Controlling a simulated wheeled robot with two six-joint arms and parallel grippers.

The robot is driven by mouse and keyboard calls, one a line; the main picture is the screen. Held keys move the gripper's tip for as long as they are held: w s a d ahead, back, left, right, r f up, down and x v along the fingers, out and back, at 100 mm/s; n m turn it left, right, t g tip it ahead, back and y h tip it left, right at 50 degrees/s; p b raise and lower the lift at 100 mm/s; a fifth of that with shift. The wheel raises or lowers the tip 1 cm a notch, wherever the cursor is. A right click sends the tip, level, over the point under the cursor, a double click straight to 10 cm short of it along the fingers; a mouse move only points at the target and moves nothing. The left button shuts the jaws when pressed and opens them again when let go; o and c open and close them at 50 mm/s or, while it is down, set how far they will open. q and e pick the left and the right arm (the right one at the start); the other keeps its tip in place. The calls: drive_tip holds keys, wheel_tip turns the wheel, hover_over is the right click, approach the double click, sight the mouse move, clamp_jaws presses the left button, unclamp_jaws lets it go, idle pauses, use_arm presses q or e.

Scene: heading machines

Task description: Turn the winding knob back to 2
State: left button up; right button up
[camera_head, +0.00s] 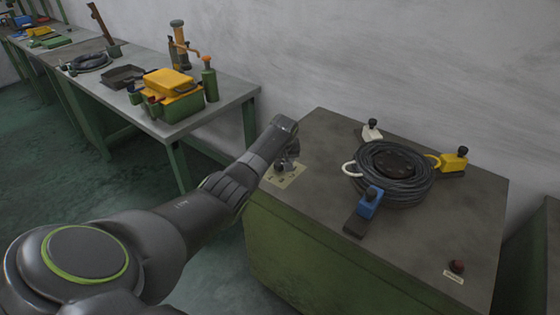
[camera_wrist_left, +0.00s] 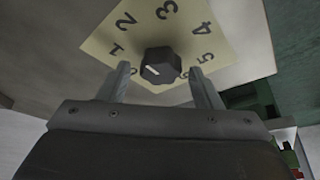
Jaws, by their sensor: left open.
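The winding knob (camera_wrist_left: 160,64) is a dark faceted knob on a cream dial plate (camera_wrist_left: 100,42) with numbers around it. A white mark shows on the knob's lower left part; I cannot tell for certain which number it points to. My left gripper (camera_wrist_left: 160,70) is open, one finger on each side of the knob, with gaps showing between fingers and knob. In the head view, the left gripper (camera_head: 287,160) is over the dial plate (camera_head: 290,180) at the bench's left corner, and my arm mostly hides the knob there. My right gripper is in neither view.
A coil of black cable (camera_head: 390,175) lies on the green bench (camera_head: 330,225), with white (camera_head: 371,132), blue (camera_head: 368,204) and yellow (camera_head: 453,161) clamps around it. A red button (camera_head: 456,267) is at the front right. A side table (camera_head: 222,102) holds a yellow-green toolbox (camera_head: 172,92).

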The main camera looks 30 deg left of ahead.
use_arm(q)
drive_tip(key=shift+r, duration=0.1)
drive_tip(key=v, duration=1.7)
drive_tip(key=shift+r, duration=0.15)
